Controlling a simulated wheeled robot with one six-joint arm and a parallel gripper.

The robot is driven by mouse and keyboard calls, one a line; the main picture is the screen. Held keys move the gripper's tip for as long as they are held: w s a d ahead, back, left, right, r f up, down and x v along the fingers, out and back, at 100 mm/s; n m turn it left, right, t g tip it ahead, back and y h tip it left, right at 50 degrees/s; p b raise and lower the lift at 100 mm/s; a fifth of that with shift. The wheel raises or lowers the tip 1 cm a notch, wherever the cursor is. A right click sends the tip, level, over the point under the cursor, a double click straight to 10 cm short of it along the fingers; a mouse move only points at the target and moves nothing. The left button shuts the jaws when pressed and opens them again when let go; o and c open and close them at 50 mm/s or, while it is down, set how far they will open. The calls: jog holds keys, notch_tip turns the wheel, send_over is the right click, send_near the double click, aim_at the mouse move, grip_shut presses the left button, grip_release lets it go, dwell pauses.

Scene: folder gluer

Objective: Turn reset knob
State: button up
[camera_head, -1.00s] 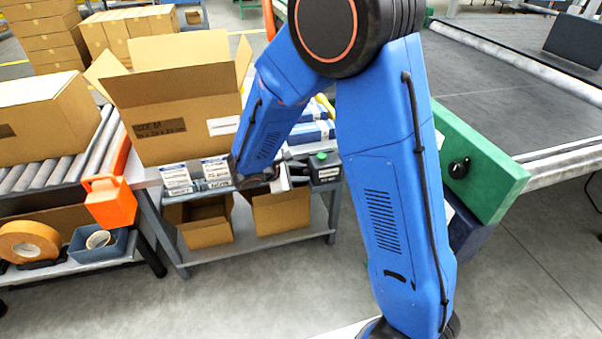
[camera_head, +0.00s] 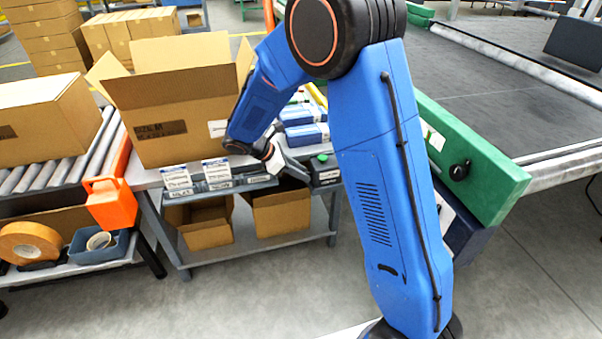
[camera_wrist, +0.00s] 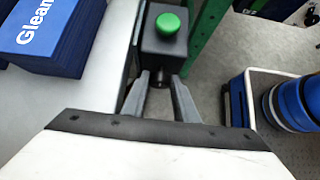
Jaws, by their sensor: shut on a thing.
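The reset knob (camera_wrist: 160,82) is a small dark knob on the near face of a dark control box (camera_wrist: 164,45) with a green button (camera_wrist: 168,24) on top. In the wrist view my gripper (camera_wrist: 160,86) has its two grey fingers on either side of the knob, shut on it. In the head view the control box (camera_head: 325,174) is at the right end of the packing bench, and my gripper (camera_head: 302,174) reaches it from the left. The knob is hidden there.
An open carton (camera_head: 160,110) and small label stacks (camera_head: 177,180) stand on the bench. Blue packs (camera_head: 303,135) lie behind the control box. A green conveyor rail (camera_head: 485,190) with a black knob is at right.

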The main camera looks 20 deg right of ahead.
dwell(0.3)
jog(key=o, duration=1)
